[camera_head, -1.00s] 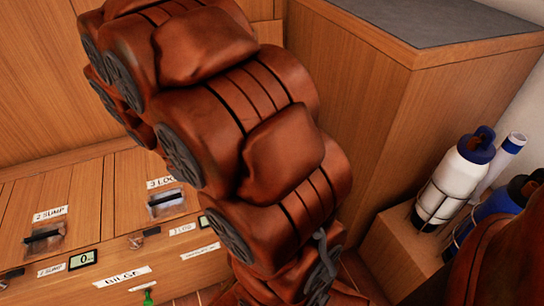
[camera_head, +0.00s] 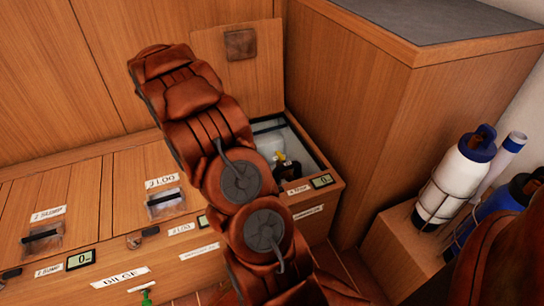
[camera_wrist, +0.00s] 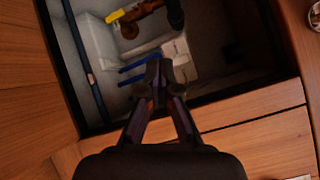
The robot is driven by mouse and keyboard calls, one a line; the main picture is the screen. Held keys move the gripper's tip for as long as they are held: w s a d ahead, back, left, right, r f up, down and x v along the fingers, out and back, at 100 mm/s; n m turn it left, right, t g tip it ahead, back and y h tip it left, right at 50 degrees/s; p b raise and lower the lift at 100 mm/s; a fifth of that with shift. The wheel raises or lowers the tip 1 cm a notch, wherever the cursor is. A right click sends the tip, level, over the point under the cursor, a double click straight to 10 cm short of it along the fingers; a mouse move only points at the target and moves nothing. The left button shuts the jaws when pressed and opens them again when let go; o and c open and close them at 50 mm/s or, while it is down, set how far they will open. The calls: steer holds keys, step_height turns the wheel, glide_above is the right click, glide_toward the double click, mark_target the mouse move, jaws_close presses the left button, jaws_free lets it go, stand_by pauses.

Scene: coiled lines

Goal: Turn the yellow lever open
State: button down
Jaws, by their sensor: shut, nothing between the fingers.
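The yellow lever (camera_wrist: 115,16) shows in the wrist view near the top edge, inside an open compartment, beside a brown fitting (camera_wrist: 146,14). In the head view a small yellow part (camera_head: 279,157) shows in the same compartment, partly behind dark parts. My gripper (camera_wrist: 158,68) is shut and empty in the wrist view. It points into the compartment, below and to the right of the lever in the picture and apart from it. Two blue bars (camera_wrist: 138,70) lie just left of the fingertips.
The compartment's raised lid (camera_head: 240,72) stands against the back wall. Its wooden front edge (camera_wrist: 250,118) runs below the opening. A tall grey-topped cabinet (camera_head: 370,110) rises at right, with strapped bottles (camera_head: 455,182) beyond it. Closed labelled hatches (camera_head: 150,170) lie to the left.

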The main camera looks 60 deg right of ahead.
steer(key=w+d+f+n, duration=0.2)
steer(key=d+f, duration=0.5)
steer(key=d, duration=0.1)
steer(key=n+h, duration=0.2)
steer(key=n, duration=0.1)
glide_toward(282, 159)
steer(key=w+a+r, duration=0.1)
steer(key=w, duration=0.4)
steer(key=b+x, duration=0.4)
steer(key=x, duration=0.6)
steer(key=shift+s, duration=0.3)
